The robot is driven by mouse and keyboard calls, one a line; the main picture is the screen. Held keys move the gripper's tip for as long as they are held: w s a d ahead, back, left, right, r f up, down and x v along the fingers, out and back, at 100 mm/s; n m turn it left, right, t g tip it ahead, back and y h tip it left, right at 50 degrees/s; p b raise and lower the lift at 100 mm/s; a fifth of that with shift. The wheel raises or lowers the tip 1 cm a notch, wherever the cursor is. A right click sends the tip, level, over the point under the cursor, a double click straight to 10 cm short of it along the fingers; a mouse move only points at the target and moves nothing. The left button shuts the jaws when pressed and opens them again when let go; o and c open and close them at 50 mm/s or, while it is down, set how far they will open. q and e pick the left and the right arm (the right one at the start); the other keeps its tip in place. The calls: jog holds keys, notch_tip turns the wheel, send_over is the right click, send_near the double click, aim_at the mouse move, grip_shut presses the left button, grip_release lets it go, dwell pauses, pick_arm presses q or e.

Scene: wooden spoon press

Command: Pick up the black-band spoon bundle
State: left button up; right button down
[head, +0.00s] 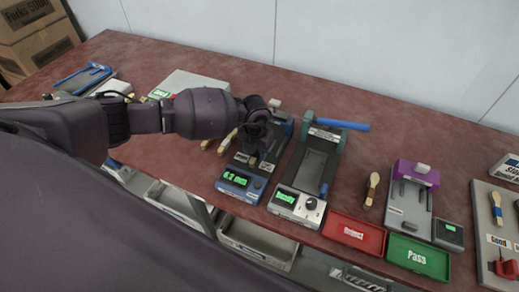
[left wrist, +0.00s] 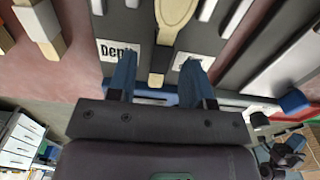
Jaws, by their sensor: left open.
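In the left wrist view, a wooden spoon bundle (left wrist: 176,12) with a black band near its handle end lies on a dark device between two white labels. My left gripper (left wrist: 160,72) is open, with its blue fingers on either side of the bundle's handle end. I cannot tell whether they touch it. In the head view, my left gripper (head: 257,135) is over the blue-ended device (head: 236,180) with a green display, and it hides most of the bundle. My right gripper is not in view.
Wooden pieces (head: 227,141) lie left of the device. A press with a blue handle (head: 345,124) stands close to its right. Farther right are a red tray (head: 354,233), a green "Pass" tray (head: 418,257), a purple-topped fixture (head: 417,175) and another spoon bundle (head: 372,190).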

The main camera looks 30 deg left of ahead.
pick_arm(q)
jog(key=shift+f, duration=0.55)
grip_shut()
